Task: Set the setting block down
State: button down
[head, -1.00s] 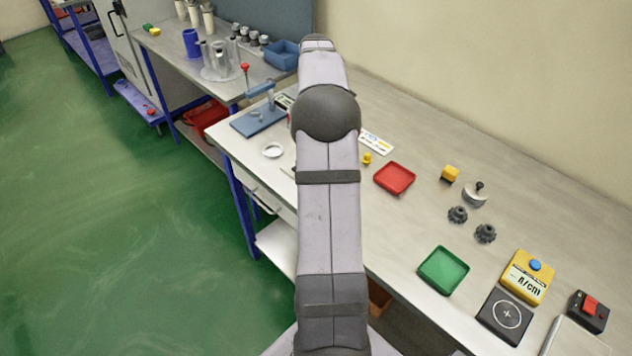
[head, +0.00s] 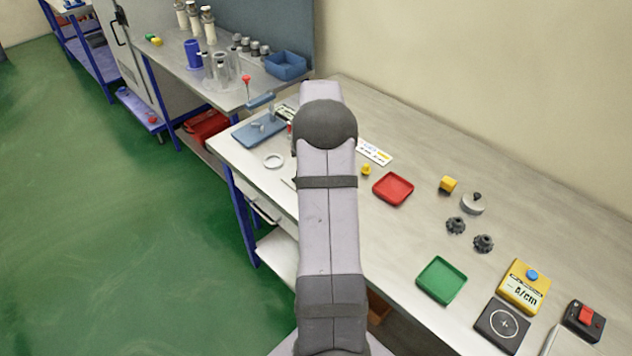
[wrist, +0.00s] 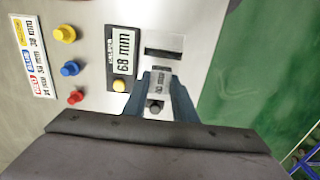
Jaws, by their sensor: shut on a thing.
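In the wrist view my gripper (wrist: 160,90) has its two dark blue fingers closed on the setting block (wrist: 159,80), a small light grey piece with a printed label too small to read surely. A dark round knob (wrist: 155,107) shows at its near end. A dark slot (wrist: 163,53) lies on the bench surface just beyond the block. Whether the block touches the surface cannot be told. In the head view my arm hides the gripper and the block.
Beside the block is a display reading 68 mm (wrist: 123,45) with a yellow button. Yellow, blue (wrist: 70,68) and red buttons and a printed card (wrist: 33,55) lie left. In the head view a red tray (head: 393,188) and green tray (head: 441,279) stand on the bench.

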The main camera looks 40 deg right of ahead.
jog(key=shift+f+p, duration=0.45)
jog(key=shift+f, duration=1.15)
jog(key=shift+f, duration=0.1)
jog(key=c, duration=1.5)
grip_release()
jog(key=shift+o, duration=0.2)
notch_tip(320, 180, up, 12)
jog(key=b, duration=0.2)
jog(key=shift+b, duration=0.35)
jog(key=shift+a, duration=0.1)
